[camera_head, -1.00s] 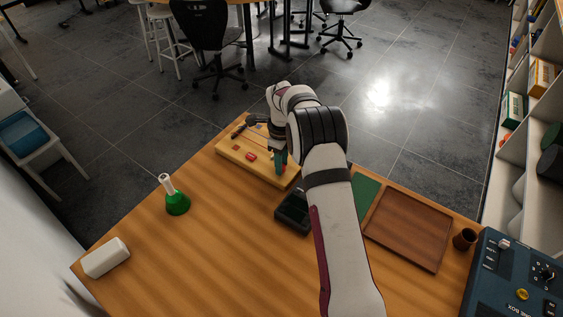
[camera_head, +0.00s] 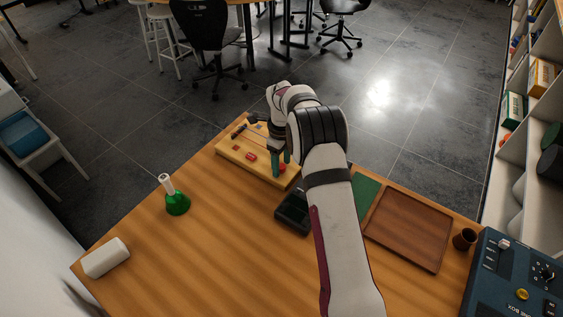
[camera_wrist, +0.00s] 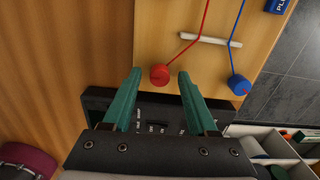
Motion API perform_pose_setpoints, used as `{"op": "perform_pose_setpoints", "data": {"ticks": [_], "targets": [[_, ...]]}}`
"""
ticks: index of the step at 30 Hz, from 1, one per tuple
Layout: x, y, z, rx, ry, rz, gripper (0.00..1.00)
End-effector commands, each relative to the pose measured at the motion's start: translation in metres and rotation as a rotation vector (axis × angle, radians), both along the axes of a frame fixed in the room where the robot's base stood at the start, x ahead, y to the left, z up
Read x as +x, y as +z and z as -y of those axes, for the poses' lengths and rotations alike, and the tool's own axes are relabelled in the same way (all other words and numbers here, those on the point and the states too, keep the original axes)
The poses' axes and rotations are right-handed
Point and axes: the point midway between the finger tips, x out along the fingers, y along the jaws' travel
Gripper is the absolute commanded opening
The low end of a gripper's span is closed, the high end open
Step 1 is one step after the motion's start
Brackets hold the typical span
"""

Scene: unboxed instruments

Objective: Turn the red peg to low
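The red peg (camera_wrist: 160,74) is a round knob at the end of the wooden board (camera_wrist: 165,30), with a red string running up from it. My gripper (camera_wrist: 159,82) has its green fingers spread, one on each side of the red peg in the wrist view, with gaps between fingers and peg. I cannot tell how high the fingertips are above it. A blue peg (camera_wrist: 239,85) with a blue string sits to the right.
A black box with printed labels (camera_wrist: 150,128) lies close to the board's end, partly behind my fingers; it shows in the head view (camera_head: 293,212). A green bell (camera_head: 177,204), white block (camera_head: 105,258) and brown tray (camera_head: 408,230) stand apart. The table's left-middle is clear.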

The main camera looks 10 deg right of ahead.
Motion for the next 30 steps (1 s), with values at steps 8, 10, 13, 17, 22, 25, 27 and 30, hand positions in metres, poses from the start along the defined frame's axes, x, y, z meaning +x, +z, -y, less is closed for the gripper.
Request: {"op": "perform_pose_setpoints", "data": {"ticks": [8, 10, 13, 17, 22, 25, 27, 30], "targets": [[0.000, 0.000, 0.000, 0.000, 0.001, 0.000, 0.60], [0.000, 0.006, 0.000, 0.001, 0.000, 0.001, 0.60], [0.001, 0.024, 0.000, 0.001, 0.001, 0.004, 0.60], [0.001, 0.065, 0.000, 0.000, 0.001, 0.006, 0.60], [0.001, 0.117, 0.000, 0.000, 0.001, 0.004, 0.60], [0.001, 0.139, 0.000, -0.001, 0.001, 0.004, 0.60], [0.001, 0.149, 0.000, 0.000, 0.001, 0.003, 0.60], [0.000, 0.157, 0.000, -0.001, 0.001, 0.001, 0.60]]}}
